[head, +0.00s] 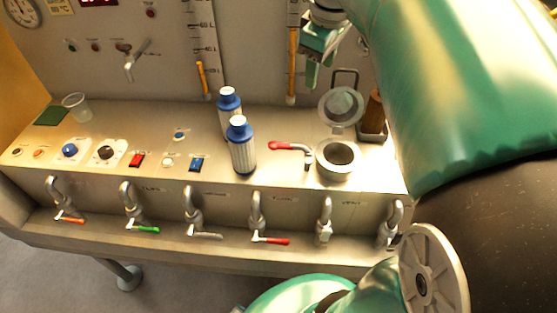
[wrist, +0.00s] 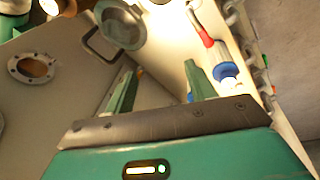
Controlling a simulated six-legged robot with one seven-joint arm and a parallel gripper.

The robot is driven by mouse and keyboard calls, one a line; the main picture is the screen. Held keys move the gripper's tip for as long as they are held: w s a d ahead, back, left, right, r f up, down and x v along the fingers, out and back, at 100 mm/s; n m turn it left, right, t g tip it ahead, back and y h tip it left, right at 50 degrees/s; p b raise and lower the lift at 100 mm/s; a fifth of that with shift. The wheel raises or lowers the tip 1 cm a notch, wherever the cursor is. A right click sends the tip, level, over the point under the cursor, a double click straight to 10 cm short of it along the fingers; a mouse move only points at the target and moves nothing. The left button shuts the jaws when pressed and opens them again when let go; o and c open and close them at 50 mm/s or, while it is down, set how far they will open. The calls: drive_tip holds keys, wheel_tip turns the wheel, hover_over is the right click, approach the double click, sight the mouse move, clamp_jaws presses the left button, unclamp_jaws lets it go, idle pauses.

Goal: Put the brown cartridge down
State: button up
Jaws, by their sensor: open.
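The brown cartridge (head: 374,110) stands upright at the right end of the counter, in or just behind a small metal holder (head: 372,136). My arm partly hides that corner. My gripper (head: 313,80) is up near the back panel, left of the cartridge and apart from it. In the wrist view my gripper (wrist: 162,80) has its two green fingers spread with nothing held between them. I cannot clearly make out the cartridge in the wrist view.
A metal pot (head: 337,160) with its round lid (head: 341,106) raised stands left of the cartridge. Two blue-capped white cartridges (head: 229,103) (head: 241,146) stand mid-counter. A red-handled lever (head: 287,146) lies between. A clear cup (head: 77,107) stands far left. Valves line the front.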

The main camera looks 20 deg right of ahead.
drive_tip(key=s+a+f+m+t, duration=0.3)
drive_tip(key=s+a+f+m, duration=0.3)
drive_tip(key=s+a+f, duration=0.5)
drive_tip(key=s+a, duration=0.1)
drive_tip(key=a, duration=0.2)
drive_tip(key=shift+a+y, duration=0.2)
drive_tip(key=shift+y, duration=0.2)
drive_tip(key=shift+s+f, duration=0.1)
drive_tip(key=shift+s, duration=0.05)
